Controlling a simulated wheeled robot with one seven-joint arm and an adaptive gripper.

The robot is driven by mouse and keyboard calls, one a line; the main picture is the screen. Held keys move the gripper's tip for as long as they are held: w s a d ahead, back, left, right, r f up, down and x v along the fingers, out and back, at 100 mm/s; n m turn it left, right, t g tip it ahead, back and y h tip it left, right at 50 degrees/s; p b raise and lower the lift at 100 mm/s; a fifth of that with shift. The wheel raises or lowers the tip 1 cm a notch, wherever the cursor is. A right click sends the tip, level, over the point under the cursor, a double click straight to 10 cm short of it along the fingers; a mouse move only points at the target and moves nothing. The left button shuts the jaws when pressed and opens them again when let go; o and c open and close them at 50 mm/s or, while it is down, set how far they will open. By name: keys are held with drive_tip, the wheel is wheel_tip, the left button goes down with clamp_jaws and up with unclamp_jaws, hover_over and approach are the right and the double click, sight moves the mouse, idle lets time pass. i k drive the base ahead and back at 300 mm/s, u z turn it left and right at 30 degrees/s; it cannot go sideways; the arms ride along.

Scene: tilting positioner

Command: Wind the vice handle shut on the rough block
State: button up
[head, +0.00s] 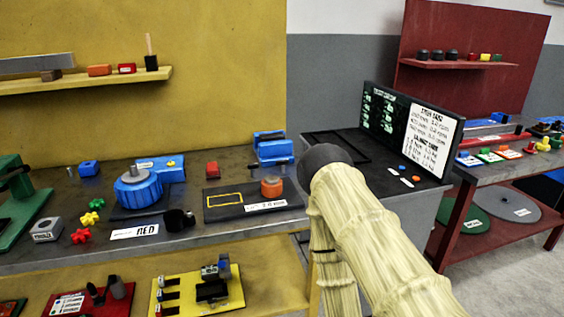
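A blue vice-like fixture (272,149) stands at the back right of the yellow-backed bench. Its handle and jaws are too small to make out. A blue round unit (139,189) with an arm-like blue block beside it sits on a dark base left of centre. A grey block (47,229) lies near the bench's front left; I cannot tell whether it is the rough block. My arm, in a cream sleeve, rises from the lower right and bends back down at a dark joint right of the bench. My gripper is not in view.
A dark plate (229,211) bears an orange cylinder (271,186). Yellow and red knobs, a label and a black part lie near the bench's front. A screen (386,121) and white sheet stand behind my arm. A red bench (461,206) stands at right.

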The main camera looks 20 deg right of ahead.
sight(282, 163)
drive_tip(key=z, duration=0.95)
drive_tip(key=i, duration=0.35)
drive_tip(key=u, duration=0.85)
